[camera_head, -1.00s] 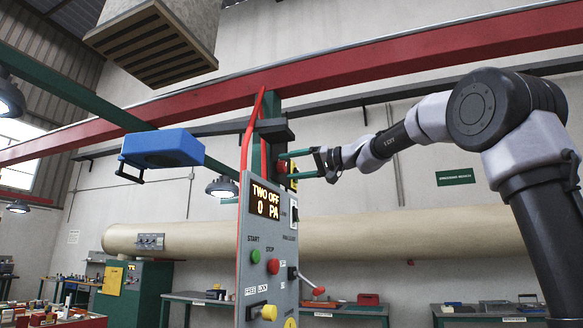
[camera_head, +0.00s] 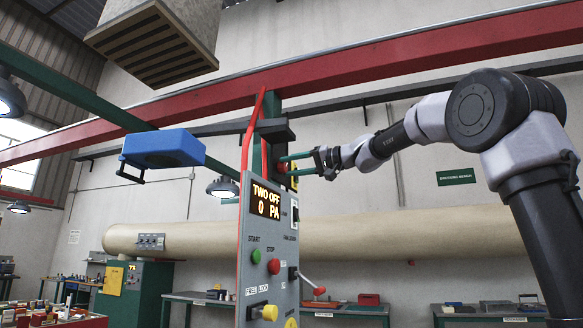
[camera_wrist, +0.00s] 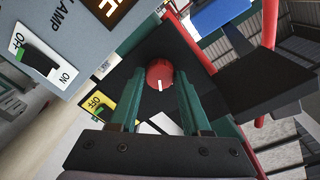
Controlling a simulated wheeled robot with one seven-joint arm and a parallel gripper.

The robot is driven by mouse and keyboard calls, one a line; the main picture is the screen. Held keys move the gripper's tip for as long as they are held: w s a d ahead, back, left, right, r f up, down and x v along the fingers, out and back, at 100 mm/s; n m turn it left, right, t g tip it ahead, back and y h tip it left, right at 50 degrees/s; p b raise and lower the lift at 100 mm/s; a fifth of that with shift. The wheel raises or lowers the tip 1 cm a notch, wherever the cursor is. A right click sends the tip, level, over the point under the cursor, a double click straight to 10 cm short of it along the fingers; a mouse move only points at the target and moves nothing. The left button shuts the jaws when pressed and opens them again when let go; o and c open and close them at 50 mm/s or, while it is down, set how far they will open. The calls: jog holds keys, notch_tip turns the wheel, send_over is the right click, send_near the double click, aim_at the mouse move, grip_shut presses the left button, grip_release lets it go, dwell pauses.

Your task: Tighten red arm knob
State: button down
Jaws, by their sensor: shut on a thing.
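The red arm knob (camera_wrist: 159,74) is round with a white mark, on a dark plate in the wrist view. In the head view a bit of red (camera_head: 281,168) shows by the green post, behind the control panel's upper edge. My gripper (camera_wrist: 160,88) has its two green fingers on either side of the knob and is shut on it. In the head view my gripper (camera_head: 286,165) reaches in from the right; its contact with the knob is small and partly hidden there.
The grey control panel (camera_head: 270,235) with display, buttons and levers stands just below my gripper. A lamp switch (camera_wrist: 38,58) and a yellow-plated switch (camera_wrist: 100,107) sit near the knob. A blue box-like part (camera_head: 163,148) hangs on the arm at left. Workbenches stand behind.

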jog(key=m, duration=0.8)
jog(key=shift+r+g, duration=0.1)
jog(key=shift+g, duration=0.2)
jog(key=m, duration=0.4)
jog(key=shift+w+m+g, duration=0.1)
jog(key=shift+m+g, duration=0.2)
jog(key=shift+m, duration=1.7)
jog(key=shift+c, duration=1.8)
grip_release()
jog(key=shift+d+r, duration=0.1)
jog(key=shift+d, duration=0.05)
